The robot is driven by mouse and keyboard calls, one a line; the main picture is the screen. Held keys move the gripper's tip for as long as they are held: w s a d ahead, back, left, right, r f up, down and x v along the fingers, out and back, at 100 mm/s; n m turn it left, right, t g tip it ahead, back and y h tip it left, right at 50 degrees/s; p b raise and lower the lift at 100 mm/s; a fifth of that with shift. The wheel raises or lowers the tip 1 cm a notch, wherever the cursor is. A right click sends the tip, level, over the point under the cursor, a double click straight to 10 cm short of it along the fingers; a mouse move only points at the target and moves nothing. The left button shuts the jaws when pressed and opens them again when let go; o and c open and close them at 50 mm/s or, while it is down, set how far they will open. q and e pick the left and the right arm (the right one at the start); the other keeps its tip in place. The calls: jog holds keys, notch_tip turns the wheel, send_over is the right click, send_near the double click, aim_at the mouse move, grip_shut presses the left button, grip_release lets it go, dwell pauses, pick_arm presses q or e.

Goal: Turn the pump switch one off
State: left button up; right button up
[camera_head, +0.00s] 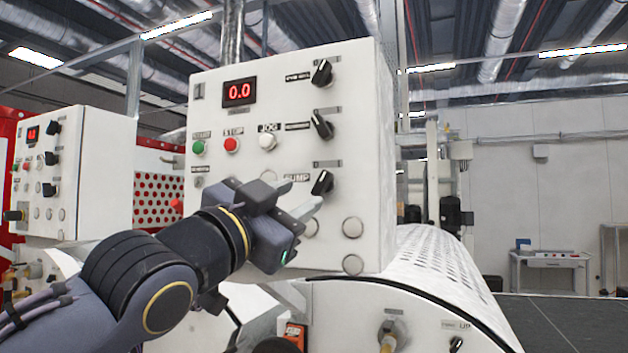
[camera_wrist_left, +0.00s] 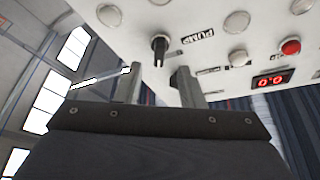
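The pump switch is a black rotary knob (camera_head: 322,183) beside the PUMP label, low on the white control panel (camera_head: 225,125). Its grip is tilted, its upper end leaning right. In the left wrist view the knob (camera_wrist_left: 159,48) stands out from the panel, just beyond the gap between the fingers. My left gripper (camera_head: 304,194) is in front of the panel, at the knob's lower left. In the wrist view its two fingers (camera_wrist_left: 160,82) are apart with nothing between them. Contact with the knob does not show. My right gripper is not in view.
Two more black knobs (camera_head: 322,73) (camera_head: 322,124) sit above on the panel. Green, red and white buttons (camera_head: 231,145) and a red 0.0 display (camera_head: 239,92) are to the left. Round white buttons (camera_head: 352,228) lie below right. A perforated white cover (camera_head: 430,255) stands beside the panel.

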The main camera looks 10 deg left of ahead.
aim_at(318, 187)
pick_arm(q)
jog(key=p+x, duration=0.1)
jog(key=x, duration=0.4)
jog(key=shift+w+d+p, duration=0.15)
jog(key=shift+w+p, duration=0.1)
jog(key=shift+p, duration=0.05)
grip_shut()
